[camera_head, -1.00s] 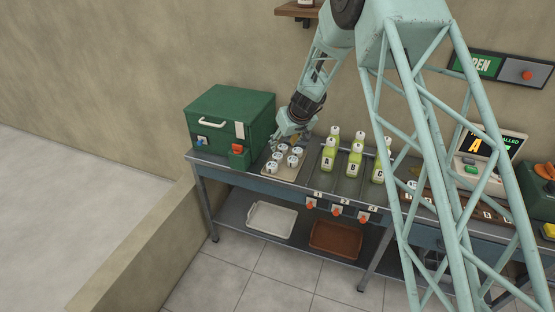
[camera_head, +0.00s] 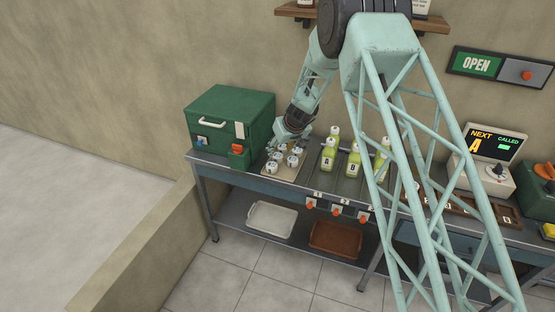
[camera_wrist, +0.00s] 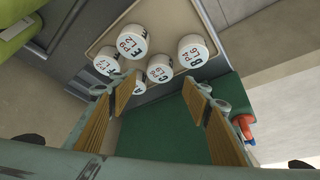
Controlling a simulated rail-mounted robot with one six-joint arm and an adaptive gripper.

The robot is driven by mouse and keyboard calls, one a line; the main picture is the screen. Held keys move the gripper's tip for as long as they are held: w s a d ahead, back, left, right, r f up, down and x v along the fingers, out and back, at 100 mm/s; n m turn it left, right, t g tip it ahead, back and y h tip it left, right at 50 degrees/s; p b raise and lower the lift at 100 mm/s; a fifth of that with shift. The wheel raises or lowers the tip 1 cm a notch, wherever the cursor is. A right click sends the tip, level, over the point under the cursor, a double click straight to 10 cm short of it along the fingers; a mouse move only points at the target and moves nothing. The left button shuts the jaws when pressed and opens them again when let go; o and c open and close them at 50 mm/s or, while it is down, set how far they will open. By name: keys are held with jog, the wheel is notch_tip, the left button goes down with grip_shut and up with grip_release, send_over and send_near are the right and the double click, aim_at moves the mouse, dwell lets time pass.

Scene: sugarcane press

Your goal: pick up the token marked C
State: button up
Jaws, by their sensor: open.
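Several white round tokens with printed letters stand on a tan tray (camera_wrist: 100,50) in the wrist view. One token (camera_wrist: 160,68) near the middle, close to my fingertips, seems to be marked C, though its print is small and hard to read. Beside it are a token (camera_wrist: 132,42) that seems marked E, one (camera_wrist: 192,50) at the right and one (camera_wrist: 105,62) at the left. Another is partly hidden by my left finger. My gripper (camera_wrist: 162,98) is open and empty, its fingers spread at the tokens' near side. In the head view, my gripper (camera_head: 283,140) is over the tray's back edge.
A green box (camera_head: 230,115) stands left of the tray. Green bottles (camera_head: 328,157) stand in lanes to its right. A wooden tray (camera_head: 465,205) and a display (camera_head: 492,150) are farther right, partly behind my column. A shelf below holds a white bin (camera_head: 271,220) and a brown bin (camera_head: 335,238).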

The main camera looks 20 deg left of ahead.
aim_at(278, 155)
jog(key=shift+x, duration=2.6)
jog(key=c, duration=0.9)
